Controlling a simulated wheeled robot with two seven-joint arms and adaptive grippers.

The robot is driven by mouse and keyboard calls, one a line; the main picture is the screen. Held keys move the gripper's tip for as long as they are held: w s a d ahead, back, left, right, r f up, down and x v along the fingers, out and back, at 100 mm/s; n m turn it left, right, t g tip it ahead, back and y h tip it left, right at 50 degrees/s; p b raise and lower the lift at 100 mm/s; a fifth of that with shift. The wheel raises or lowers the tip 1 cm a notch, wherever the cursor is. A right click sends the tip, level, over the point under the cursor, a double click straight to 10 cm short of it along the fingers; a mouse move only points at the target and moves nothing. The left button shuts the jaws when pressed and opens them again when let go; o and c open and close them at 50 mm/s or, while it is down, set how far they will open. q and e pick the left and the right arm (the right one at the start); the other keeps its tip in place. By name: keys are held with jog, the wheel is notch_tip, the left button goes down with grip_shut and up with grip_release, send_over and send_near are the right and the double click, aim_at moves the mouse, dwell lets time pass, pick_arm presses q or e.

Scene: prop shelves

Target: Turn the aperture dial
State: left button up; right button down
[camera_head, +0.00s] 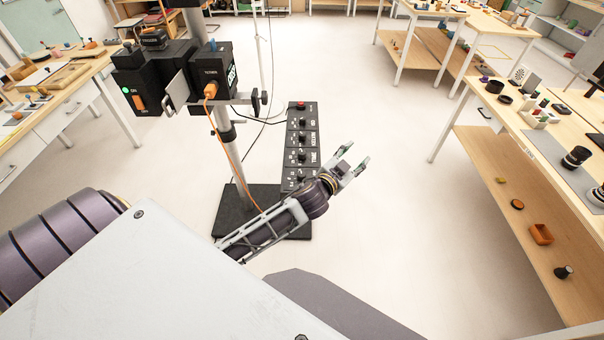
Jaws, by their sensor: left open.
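A tall, narrow black control panel (294,148) stands in the middle of the view. It carries a column of several dark round dials (302,139) with white lettering and a red button (301,105) at its top. The lettering is too small to tell which dial is the aperture one. My left gripper (355,156) is open and empty, its two fingers pointing up and right. In the picture it lies just right of the panel's lower dials; contact is not visible. My left wrist and forearm cross in front of the panel's lower end. My right gripper is not in view.
A camera rig (200,75) with an orange cable hangs on a pole above a black base plate (233,205), left of the panel. Wooden tables with props stand left (55,100) and right (540,150). The floor between the panel and right table is clear.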

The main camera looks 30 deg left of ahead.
pick_arm(q)
jog(key=w+d+r+m+t+h, duration=0.2)
jog(key=d+r+m+h, duration=0.25)
jog(key=r, duration=0.25)
jog(key=s+d+r+m+g+h, duration=0.2)
jog(key=s+d+m+g+h, duration=0.1)
jog(key=d+m+g+h, duration=0.35)
jog(key=s+d+r+m+g+h, duration=0.2)
jog(key=d+m+g+h, duration=0.3)
jog(key=m, duration=0.3)
jog(key=s+a+f+m+g+y, duration=0.2)
jog(key=a+f+m+g+y, duration=0.3)
jog(key=a+f+y, duration=0.45)
jog(key=a+n+g+y, duration=0.2)
jog(key=a+y, duration=0.6)
jog(key=a, duration=1.4)
jog(key=n, duration=0.2)
jog(key=shift+w+f+n, duration=0.15)
jog(key=shift+w+n, duration=0.15)
jog(key=shift+n, duration=0.1)
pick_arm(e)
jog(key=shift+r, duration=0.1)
pick_arm(q)
jog(key=shift+f, duration=0.15)
